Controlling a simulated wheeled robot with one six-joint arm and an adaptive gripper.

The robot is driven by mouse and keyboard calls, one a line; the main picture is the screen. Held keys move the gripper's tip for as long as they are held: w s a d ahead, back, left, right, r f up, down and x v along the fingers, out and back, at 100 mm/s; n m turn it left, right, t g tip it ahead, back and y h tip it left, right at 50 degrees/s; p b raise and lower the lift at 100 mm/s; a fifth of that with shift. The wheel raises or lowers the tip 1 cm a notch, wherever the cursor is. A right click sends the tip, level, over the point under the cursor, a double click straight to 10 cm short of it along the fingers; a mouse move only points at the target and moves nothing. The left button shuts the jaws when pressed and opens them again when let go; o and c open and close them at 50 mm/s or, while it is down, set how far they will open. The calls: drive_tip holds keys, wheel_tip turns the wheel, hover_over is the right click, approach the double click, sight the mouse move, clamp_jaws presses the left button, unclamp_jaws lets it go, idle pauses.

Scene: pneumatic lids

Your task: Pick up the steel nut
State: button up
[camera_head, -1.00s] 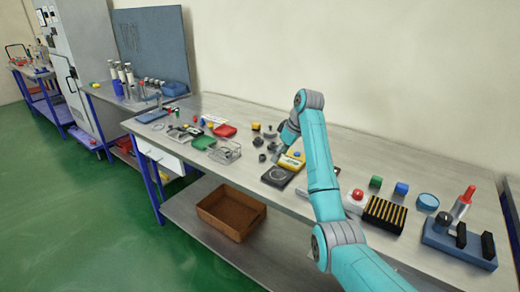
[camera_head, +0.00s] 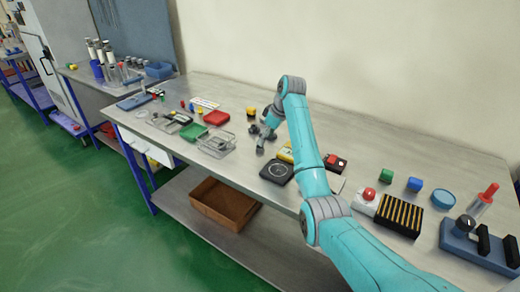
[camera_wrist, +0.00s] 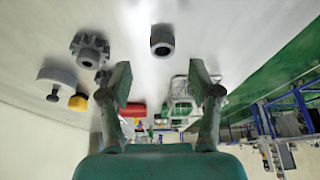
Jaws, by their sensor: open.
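The steel nut (camera_wrist: 162,41) is a small dark grey ring with a hole, lying on the bench top in the wrist view. My gripper (camera_wrist: 160,85) is open and empty. Its two fingers stand wide apart, and the nut shows ahead of them, roughly centred between them, not touching either. In the head view my gripper (camera_head: 262,145) is low over the bench among small dark parts. I cannot tell the nut apart there.
A dark gear (camera_wrist: 90,48), a knob-like part (camera_wrist: 56,82) and a yellow piece (camera_wrist: 78,101) lie left in the wrist view. In the head view a wire basket (camera_head: 216,144) and red box (camera_head: 216,118) are left of my gripper; a black disc device (camera_head: 277,172) is in front.

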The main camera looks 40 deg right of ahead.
sight(260, 149)
drive_tip(key=shift+x, duration=2.6)
drive_tip(key=shift+a, duration=0.15)
clamp_jaws()
